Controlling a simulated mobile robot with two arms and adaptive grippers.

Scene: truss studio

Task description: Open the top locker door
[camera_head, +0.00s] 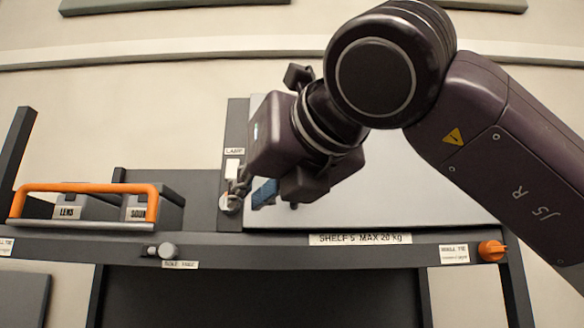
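A wide pale grey panel (421,189), which looks like the locker door, stands on the shelf behind my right arm. A dark upright strip (233,120) runs along its left edge with a "LAMP" label (235,151) and a white plate. A small round metal knob (230,207) sits low on this strip. My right gripper (241,186) is in front of the strip, with its fingertips at or just above the knob. I cannot tell whether they touch it or how far they are apart. The gripper and arm hide much of the panel's left and upper parts. My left gripper is out of view.
An orange-railed holder with labelled grey boxes (75,207) stands at the left of the shelf. The shelf edge (270,250) runs below, with a grey knob (166,250) and an orange knob (491,251) projecting. A dark opening lies beneath.

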